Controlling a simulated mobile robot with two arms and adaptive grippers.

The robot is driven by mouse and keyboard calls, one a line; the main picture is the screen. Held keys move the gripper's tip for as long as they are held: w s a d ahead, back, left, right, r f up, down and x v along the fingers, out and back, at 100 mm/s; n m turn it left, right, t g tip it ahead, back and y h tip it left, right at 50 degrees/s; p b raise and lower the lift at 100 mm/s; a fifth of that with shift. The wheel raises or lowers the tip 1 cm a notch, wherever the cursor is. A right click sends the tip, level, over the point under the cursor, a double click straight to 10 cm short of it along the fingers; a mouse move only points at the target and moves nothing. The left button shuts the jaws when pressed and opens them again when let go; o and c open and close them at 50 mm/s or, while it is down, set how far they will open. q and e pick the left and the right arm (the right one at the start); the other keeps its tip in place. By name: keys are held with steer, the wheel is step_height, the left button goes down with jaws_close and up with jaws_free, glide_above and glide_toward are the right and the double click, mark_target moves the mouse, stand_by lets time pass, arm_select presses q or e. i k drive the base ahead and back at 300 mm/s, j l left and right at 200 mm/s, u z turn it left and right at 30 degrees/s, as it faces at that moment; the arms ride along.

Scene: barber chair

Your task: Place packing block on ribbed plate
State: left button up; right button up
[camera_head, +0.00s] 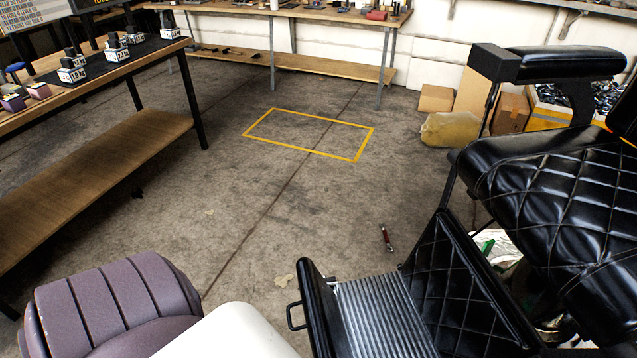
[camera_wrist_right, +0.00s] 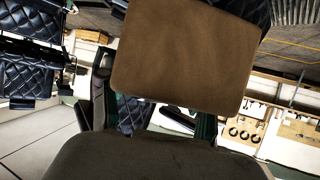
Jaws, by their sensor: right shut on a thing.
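The ribbed plate (camera_head: 375,312) is the grey metal footrest of the black quilted barber chair, low at the bottom right of the head view. A ribbed surface that looks like it (camera_wrist_right: 297,10) shows at the top right of the right wrist view. A flat-faced brown block (camera_wrist_right: 185,55), which I take for the packing block, fills the top middle of the right wrist view. My right gripper (camera_wrist_right: 152,108) is shut on it; dark finger parts show below its lower edge. The contact itself is hidden. Neither gripper shows in the head view, and my left gripper is in no view.
The black chair seat (camera_head: 570,205) and its armrest (camera_head: 565,63) rise beside the plate. A black side panel (camera_head: 318,310) borders the plate's left. A wrench (camera_head: 386,237) lies on the floor. A workbench (camera_head: 110,75) stands left. The floor inside the yellow rectangle (camera_head: 357,146) is clear.

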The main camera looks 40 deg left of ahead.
mark_target(395, 329)
steer(key=j+u, duration=0.2)
steer(key=u, duration=2.15)
steer(key=i+j+z, duration=0.1)
steer(key=i, duration=0.4)
steer(key=i+j, duration=0.4)
steer(key=i+l+z, duration=0.2)
steer(key=i+z, duration=0.3)
steer(key=i, duration=0.25)
steer(key=i+j+z, duration=0.1)
steer(key=i+z, duration=0.4)
steer(key=i, duration=0.25)
steer(key=i+z, duration=0.2)
steer(key=z, duration=0.2)
steer(key=i+j+z, duration=0.1)
steer(key=z, duration=0.3)
steer(key=i+j+z, duration=0.15)
steer(key=z, duration=0.25)
steer(key=i+j+z, duration=0.2)
steer(key=z, duration=1.65)
steer(key=i+j, duration=0.05)
